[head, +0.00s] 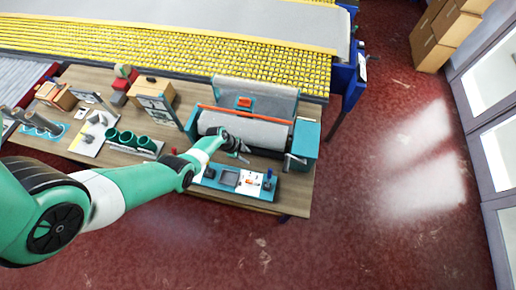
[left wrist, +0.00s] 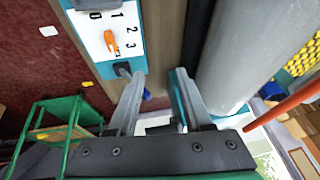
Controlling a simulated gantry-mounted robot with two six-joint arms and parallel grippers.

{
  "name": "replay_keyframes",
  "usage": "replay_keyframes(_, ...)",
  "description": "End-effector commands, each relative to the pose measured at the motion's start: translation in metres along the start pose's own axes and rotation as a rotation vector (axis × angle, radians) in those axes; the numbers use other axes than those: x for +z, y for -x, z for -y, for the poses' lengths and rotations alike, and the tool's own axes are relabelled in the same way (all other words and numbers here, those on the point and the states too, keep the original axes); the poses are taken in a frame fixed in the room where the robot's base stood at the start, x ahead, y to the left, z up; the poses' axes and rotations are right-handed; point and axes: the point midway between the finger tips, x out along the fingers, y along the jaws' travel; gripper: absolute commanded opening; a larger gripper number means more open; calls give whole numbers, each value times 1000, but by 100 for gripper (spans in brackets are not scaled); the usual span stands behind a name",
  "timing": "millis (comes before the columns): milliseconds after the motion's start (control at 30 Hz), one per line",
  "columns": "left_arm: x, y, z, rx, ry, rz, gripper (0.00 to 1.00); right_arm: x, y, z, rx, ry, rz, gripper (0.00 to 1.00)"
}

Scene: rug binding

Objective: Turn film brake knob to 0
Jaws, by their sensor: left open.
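The film brake knob (left wrist: 111,42) is a small orange lever on a white dial plate (left wrist: 100,30) marked 0, 1, 2 and 3 in the left wrist view. I cannot tell which number it points to. In the head view the dial plate (head: 250,181) lies on the teal front panel of the machine. My left gripper (left wrist: 157,98) is open and empty, with the knob beyond and to the left of its fingers, not between them. In the head view my left gripper (head: 238,153) hovers over the machine's front, behind the panel. My right gripper is not in view.
A grey roller (head: 255,131) in a teal frame lies just behind the panel, with an orange bar (left wrist: 285,105) along it. Green cups (head: 130,139) and several tools stand on the wooden table to the left. Red floor lies clear in front.

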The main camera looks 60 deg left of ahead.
Motion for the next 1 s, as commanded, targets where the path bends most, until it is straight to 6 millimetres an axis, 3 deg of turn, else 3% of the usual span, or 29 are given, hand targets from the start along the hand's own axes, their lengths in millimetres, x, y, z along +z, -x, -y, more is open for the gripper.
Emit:
replay_keyframes(33, 9, 16, -26, 63, 13, 5, 50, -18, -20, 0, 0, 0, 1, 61)
replay_keyframes(100, 21, 16, -54, 120, 13, 4, 50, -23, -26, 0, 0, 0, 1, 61)
replay_keyframes(200, 28, 13, -71, 155, 12, 0, 50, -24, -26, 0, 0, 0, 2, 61)
replay_keyframes(467, 31, -5, -75, 157, 6, -1, 50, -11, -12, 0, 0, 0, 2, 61)
replay_keyframes(800, 33, -74, -85, 156, 4, 0, 50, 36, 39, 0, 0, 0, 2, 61)
replay_keyframes(1000, 31, -99, -89, 156, 5, 1, 50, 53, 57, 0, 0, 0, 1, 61)
